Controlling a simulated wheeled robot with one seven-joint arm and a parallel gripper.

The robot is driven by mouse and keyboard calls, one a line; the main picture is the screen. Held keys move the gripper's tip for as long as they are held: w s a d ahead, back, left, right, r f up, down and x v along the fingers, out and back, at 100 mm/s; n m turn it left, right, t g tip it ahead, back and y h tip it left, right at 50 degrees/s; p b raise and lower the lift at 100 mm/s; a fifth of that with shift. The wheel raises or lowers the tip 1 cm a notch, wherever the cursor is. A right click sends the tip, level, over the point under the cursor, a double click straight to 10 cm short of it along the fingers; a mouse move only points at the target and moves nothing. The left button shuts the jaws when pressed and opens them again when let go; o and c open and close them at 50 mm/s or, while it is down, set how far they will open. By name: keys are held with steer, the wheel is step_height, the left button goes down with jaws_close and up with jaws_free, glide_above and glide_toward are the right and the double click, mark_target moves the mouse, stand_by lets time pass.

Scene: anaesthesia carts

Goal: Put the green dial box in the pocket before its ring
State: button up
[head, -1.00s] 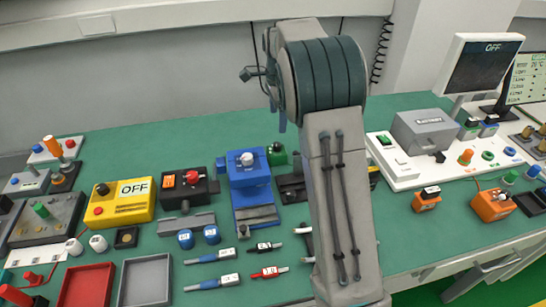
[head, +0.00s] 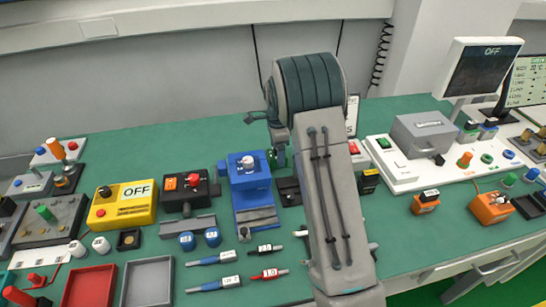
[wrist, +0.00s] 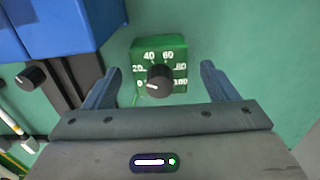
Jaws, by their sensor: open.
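The green dial box (wrist: 175,50), with a black knob and white numbers on its face, stands upright in the wrist view. My gripper (wrist: 160,82) is open, with one finger to each side of the box and gaps between. The fingertips are at or just short of the box; I cannot tell the depth. In the head view my gripper (head: 277,142) is low behind the blue device, and my arm hides most of the green box. A green ring (head: 487,156) shows on the white board at the right. I cannot make out its pocket clearly.
A blue device (head: 247,172) stands close to the left of the green box; its side also shows in the wrist view (wrist: 60,25). A dark fixture (head: 288,190) lies in front. A grey box (head: 422,135) and orange boxes stand right. Green table behind is clear.

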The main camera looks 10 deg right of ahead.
steer(key=shift+f, duration=0.75)
steer(key=shift+r, duration=0.1)
steer(key=c, duration=1.6)
